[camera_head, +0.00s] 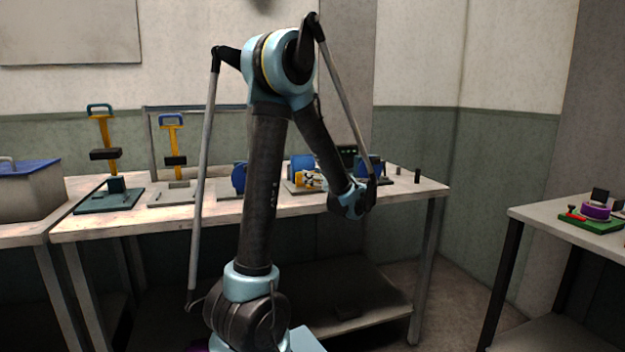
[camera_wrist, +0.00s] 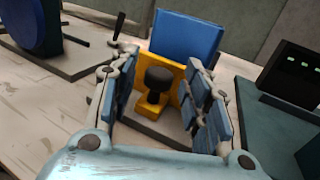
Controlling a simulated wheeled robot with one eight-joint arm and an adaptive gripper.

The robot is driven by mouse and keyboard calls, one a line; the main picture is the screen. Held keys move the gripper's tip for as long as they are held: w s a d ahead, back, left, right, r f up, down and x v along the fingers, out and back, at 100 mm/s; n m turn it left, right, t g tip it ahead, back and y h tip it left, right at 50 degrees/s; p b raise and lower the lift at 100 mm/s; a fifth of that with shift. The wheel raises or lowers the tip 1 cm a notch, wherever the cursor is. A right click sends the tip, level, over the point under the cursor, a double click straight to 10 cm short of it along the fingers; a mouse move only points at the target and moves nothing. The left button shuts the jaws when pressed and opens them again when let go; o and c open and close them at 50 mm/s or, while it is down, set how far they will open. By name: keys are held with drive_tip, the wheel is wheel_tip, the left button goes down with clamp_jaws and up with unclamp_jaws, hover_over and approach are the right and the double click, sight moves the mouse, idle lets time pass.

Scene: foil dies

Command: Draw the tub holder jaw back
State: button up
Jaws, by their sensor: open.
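In the wrist view a yellow jaw (camera_wrist: 176,82) with a black round knob (camera_wrist: 159,78) stands in front of a blue block (camera_wrist: 187,36) on a grey base. I take this to be the tub holder. My gripper (camera_wrist: 163,72) is open, with its blue-padded fingers on either side of the knob. I cannot tell whether either finger touches it.
Left of the holder in the wrist view is a fixture with a blue disc (camera_wrist: 40,22) and a black-handled lever (camera_wrist: 118,25). On the right stands a dark box with green lights (camera_wrist: 292,72).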

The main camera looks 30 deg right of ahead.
clamp_jaws()
drive_tip(key=shift+w+d, duration=0.25)
drive_tip(key=shift+w, duration=0.6)
drive_tip(key=shift+w+d, duration=0.2)
drive_tip(key=shift+w, duration=0.6)
unclamp_jaws()
drive_tip(key=shift+w, duration=0.1)
drive_tip(key=shift+s, duration=0.2)
drive_tip(key=s, duration=0.3)
drive_tip(key=s+d, duration=0.1)
drive_tip(key=s, duration=0.7)
drive_tip(key=shift+s+d, duration=0.25)
drive_tip(key=shift+d, duration=0.15)
